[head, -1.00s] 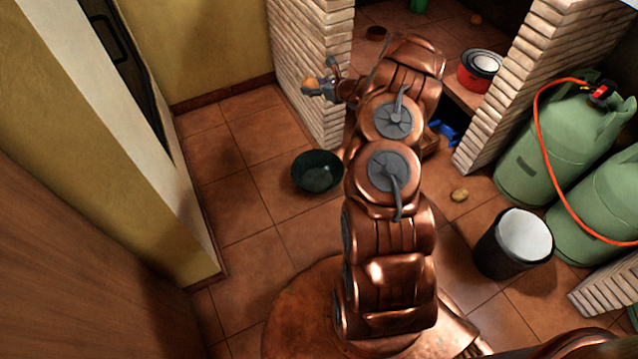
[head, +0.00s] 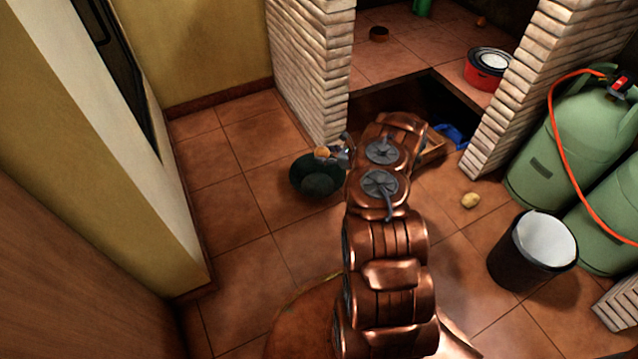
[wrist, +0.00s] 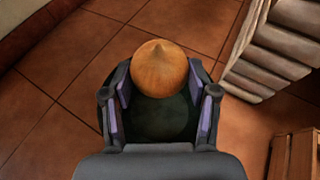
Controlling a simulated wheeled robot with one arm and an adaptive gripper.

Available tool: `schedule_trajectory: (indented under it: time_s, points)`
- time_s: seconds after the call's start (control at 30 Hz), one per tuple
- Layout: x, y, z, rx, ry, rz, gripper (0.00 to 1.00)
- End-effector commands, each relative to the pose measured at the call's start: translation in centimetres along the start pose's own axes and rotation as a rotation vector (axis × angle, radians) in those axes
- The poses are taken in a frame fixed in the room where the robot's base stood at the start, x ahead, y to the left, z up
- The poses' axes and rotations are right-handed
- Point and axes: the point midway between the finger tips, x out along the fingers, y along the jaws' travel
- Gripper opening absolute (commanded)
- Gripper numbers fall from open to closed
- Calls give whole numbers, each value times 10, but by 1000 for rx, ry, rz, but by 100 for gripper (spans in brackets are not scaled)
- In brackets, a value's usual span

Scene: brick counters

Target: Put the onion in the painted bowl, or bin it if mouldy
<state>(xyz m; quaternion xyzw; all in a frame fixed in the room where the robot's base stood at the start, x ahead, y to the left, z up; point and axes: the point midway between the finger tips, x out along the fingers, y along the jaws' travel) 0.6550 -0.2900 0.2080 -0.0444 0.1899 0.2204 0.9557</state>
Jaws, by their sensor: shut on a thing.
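My gripper (wrist: 160,100) is shut on an orange-brown onion (wrist: 160,68), which sits between its two pads. The side of the onion that shows is plain, with no mould visible; its underside is hidden. In the head view the onion (head: 323,153) appears over the far edge of a dark green bowl (head: 300,181) on the tiled floor. The bowl also shows below the onion in the wrist view (wrist: 160,128). The height gap is hard to judge. A black bin with a white liner (head: 533,250) stands at the right.
A red pot-like container (head: 484,70) and a small brown dish (head: 379,34) stand on the tiled counter. A potato-like item (head: 470,201) lies on the floor. Green gas cylinders (head: 560,150) and brick pillars (head: 310,70) flank the space. Floor left of the bowl is clear.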

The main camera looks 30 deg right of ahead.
Motion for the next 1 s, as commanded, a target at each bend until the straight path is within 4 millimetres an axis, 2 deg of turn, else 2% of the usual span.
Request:
schedule_trajectory:
  time_s: [0.53, 0.9, 0.93, 1.0]
  points:
    - [19, 1, -47, 1, 0, 1, 23]
    - [21, 0, -51, 2, -1, 0, 23]
    - [21, 0, -51, 1, -1, 0, 61]
    - [21, 0, -51, 1, -1, 0, 68]
